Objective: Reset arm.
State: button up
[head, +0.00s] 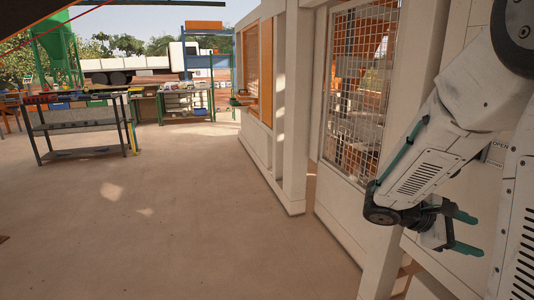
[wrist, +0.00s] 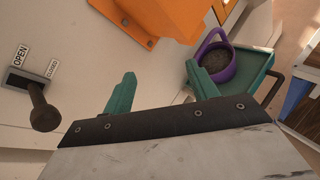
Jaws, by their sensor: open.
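My gripper (head: 470,233) is at the right of the head view, low beside the white wall, with its two green fingers apart. In the wrist view my gripper (wrist: 161,72) shows the same two fingers spread with nothing between them. My arm is folded along the right edge of the head view.
In the wrist view a dark lever (wrist: 42,112) with OPEN and CLOSED labels is at left. A purple container (wrist: 204,48) with dark contents sits on a green tray (wrist: 257,70) near the right finger. In the head view, a workbench (head: 85,127) stands far left; the floor (head: 170,220) is clear.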

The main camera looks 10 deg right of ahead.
jog(key=s+a+r+m+t+y, duration=0.1)
jog(key=s+a+m+t+y, duration=0.1)
jog(key=a, duration=0.7)
jog(key=s+a+r+m+t+y, duration=0.2)
jog(key=s+a+t+y, duration=0.1)
jog(key=a+y, duration=0.4)
jog(key=s+a+r+m+t+y, duration=0.1)
jog(key=s+a+m+t+y, duration=0.1)
jog(key=a, duration=0.9)
jog(key=shift+s+r+m+y, duration=0.4)
jog(key=shift+s+m+y, duration=0.2)
jog(key=shift+s+y, duration=0.7)
